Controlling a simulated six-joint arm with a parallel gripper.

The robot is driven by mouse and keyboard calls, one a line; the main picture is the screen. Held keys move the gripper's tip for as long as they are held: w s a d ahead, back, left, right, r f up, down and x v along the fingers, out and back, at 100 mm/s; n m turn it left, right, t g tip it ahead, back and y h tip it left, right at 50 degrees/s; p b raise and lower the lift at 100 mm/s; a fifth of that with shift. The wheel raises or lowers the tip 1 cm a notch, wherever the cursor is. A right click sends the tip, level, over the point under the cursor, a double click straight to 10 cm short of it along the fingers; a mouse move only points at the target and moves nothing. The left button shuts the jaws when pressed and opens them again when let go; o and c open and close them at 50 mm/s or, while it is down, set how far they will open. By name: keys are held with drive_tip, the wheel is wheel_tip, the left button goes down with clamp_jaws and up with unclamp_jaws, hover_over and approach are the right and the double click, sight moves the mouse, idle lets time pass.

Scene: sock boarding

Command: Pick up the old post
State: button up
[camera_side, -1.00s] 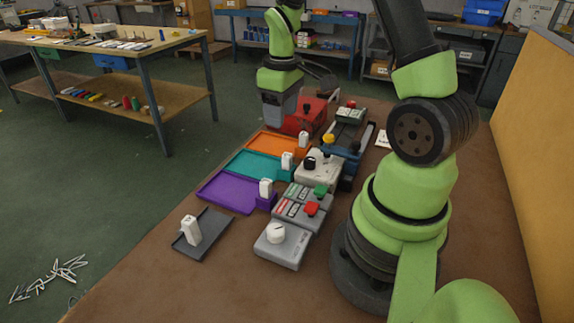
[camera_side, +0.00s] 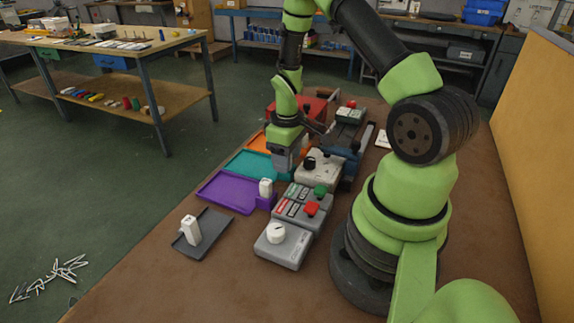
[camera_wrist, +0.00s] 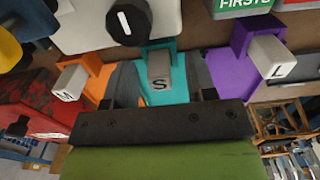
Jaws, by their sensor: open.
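My gripper (camera_side: 285,165) is low over the teal tray (camera_side: 250,164), pointing down with its jaws open. In the side view my gripper hides that post. A white post marked L (camera_wrist: 272,58) stands at the purple tray (camera_side: 228,193), and a post marked M (camera_wrist: 69,83) at the orange tray. Nothing visible labels any post as old.
A grey box with a white knob (camera_side: 276,234), a panel with green and red buttons (camera_side: 302,208) and a box with a black knob (camera_side: 318,170) line the right of the trays. A red box (camera_side: 300,112) stands behind. The near tabletop is clear.

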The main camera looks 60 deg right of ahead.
clamp_jaws()
drive_tip(key=shift+r, duration=0.15)
